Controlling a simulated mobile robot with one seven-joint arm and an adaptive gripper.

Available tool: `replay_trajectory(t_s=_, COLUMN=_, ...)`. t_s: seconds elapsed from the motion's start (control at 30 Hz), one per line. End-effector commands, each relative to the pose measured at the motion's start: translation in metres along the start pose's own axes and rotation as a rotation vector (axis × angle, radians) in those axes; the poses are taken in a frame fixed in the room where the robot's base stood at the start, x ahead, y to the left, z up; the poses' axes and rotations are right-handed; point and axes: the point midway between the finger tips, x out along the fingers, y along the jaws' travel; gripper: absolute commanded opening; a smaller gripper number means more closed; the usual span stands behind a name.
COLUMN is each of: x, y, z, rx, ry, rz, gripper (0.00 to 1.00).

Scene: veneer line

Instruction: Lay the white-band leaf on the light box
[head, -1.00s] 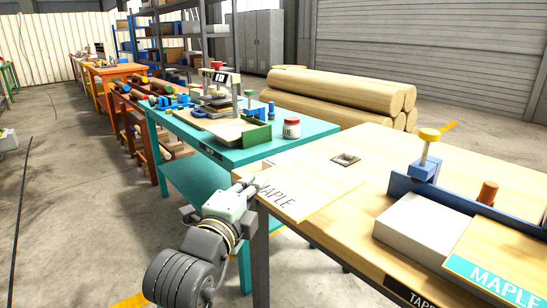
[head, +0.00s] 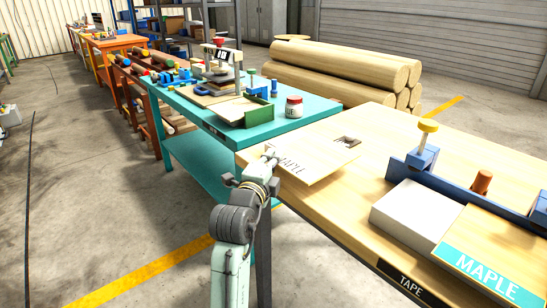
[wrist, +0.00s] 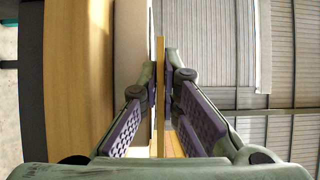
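A thin pale wood leaf (head: 318,168) marked MAPLE in dark letters is held out over the near left corner of the wooden table in the head view. My gripper (head: 268,156) is shut on its left end. In the wrist view the leaf (wrist: 160,95) shows edge-on between the two fingers. I cannot clearly make out a white band on it. A pale flat-topped box (head: 412,213), which looks like the light box, sits on the table to the right, apart from the leaf. Its top is bare.
A blue fence (head: 460,192) with a yellow-topped post (head: 428,127) runs behind the box. A teal-band MAPLE leaf (head: 485,277) lies right of the box. A teal bench (head: 225,130) with a press stands left, logs (head: 340,75) behind.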

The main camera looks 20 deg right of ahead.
Motion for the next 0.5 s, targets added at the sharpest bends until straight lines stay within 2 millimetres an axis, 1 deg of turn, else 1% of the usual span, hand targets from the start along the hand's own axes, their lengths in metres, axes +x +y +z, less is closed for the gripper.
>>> replay_trajectory(t_s=0.47, x=-0.0007, y=0.0085, z=0.0003, rx=0.001, ry=-0.001, rz=-0.002, gripper=0.0)
replay_trajectory(t_s=0.5, x=-0.0006, y=0.0069, z=0.0003, rx=0.001, ry=-0.001, rz=-0.001, gripper=0.07)
